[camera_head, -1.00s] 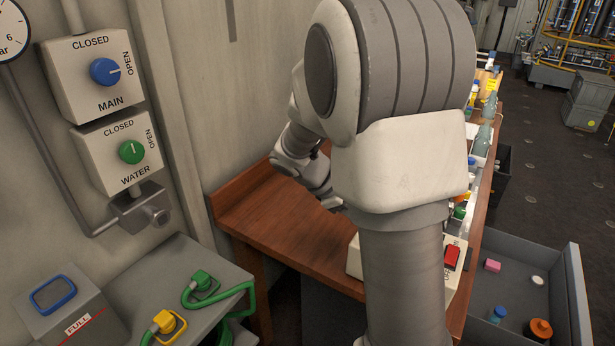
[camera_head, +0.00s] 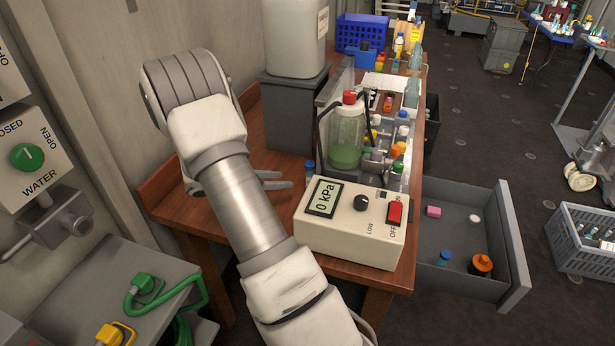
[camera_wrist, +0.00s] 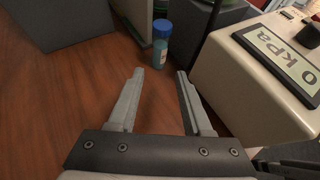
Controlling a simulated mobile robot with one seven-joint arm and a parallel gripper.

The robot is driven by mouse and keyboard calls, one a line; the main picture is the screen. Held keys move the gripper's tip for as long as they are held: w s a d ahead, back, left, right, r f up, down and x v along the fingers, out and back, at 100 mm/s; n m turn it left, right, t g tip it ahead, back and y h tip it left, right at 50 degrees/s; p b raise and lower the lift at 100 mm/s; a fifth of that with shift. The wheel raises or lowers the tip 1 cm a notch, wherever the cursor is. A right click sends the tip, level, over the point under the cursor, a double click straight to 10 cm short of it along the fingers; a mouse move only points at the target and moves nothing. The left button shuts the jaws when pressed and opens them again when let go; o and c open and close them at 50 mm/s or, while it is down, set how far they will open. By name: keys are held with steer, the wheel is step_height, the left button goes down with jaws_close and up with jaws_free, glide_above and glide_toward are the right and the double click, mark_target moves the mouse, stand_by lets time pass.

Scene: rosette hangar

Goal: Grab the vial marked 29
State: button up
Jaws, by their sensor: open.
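No number 29 can be read on any vial in these views. A vial with a blue cap and bluish body (camera_wrist: 161,48) stands upright on the wooden bench in the wrist view, just beyond my fingertips. Its blue cap (camera_head: 310,165) also shows in the head view, beside the pump box. My gripper (camera_wrist: 158,73) is open and empty, its two fingers low over the bench and pointing toward this vial, apart from it. In the head view my gripper (camera_head: 288,180) is partly hidden by my arm.
A cream pump box (camera_head: 350,228) reading 0 kPa stands close right of the gripper. Behind are a grey stand (camera_head: 292,112) with a large white container, a jar with green liquid (camera_head: 347,140) and several small bottles. An open grey drawer (camera_head: 515,245) juts out at right. Bench left is clear.

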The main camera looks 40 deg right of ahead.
mark_target(306, 179)
steer(key=x, duration=1.2)
steer(key=shift+d, duration=0.1)
jaws_close()
